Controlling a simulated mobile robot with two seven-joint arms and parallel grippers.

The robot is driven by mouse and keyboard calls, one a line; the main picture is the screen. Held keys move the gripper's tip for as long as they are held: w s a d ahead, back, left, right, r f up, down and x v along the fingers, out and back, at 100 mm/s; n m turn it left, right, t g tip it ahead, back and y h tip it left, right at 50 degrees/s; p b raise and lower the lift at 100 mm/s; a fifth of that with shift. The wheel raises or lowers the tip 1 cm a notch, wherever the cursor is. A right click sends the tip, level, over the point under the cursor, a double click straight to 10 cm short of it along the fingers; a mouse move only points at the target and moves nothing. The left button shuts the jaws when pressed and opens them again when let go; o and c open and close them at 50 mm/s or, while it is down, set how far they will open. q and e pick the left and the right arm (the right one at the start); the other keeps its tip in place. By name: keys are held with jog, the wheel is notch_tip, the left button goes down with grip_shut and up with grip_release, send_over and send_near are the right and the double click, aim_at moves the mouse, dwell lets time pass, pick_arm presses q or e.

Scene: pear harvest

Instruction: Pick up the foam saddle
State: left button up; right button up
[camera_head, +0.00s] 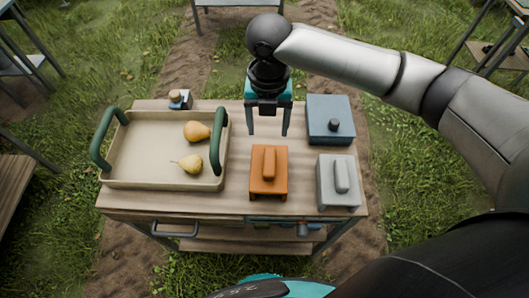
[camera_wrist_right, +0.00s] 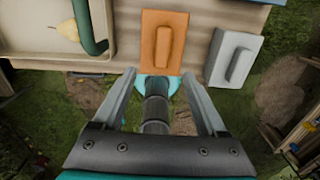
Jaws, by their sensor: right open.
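Two blocks with raised grips stand on the wooden table, one orange (camera_head: 268,183) and one light grey (camera_head: 335,193). I cannot tell for sure which is the foam saddle. My right gripper (camera_head: 269,132) points down above the table behind the orange block, open and empty, touching neither block. In the right wrist view, the orange block (camera_wrist_right: 163,40) lies beyond the open fingers (camera_wrist_right: 160,80), and the grey block (camera_wrist_right: 233,58) is to its right. My left gripper is not in view.
A blue-grey box (camera_head: 330,110) with a black knob stands back right. A small dark item (camera_head: 180,100) sits behind the tray. Grass surrounds the table (camera_head: 235,205).

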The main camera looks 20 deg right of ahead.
send_over(269, 160)
notch_tip(269, 160, down, 5)
jog(key=f, duration=0.4)
jog(key=shift+s+a, duration=0.15)
jog(key=shift+a, duration=0.05)
jog(key=shift+f, duration=0.85)
jog(key=f, duration=0.4)
jog(key=shift+d+f+b, duration=0.15)
jog(key=shift+d+b, duration=0.1)
jog(key=shift+b, duration=0.05)
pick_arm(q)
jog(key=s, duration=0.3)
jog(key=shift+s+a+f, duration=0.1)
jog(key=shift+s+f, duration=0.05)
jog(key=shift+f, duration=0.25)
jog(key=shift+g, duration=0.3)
pick_arm(e)
jog(key=shift+c, duration=1.4)
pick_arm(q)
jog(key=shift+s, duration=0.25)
pick_arm(e)
grip_shut()
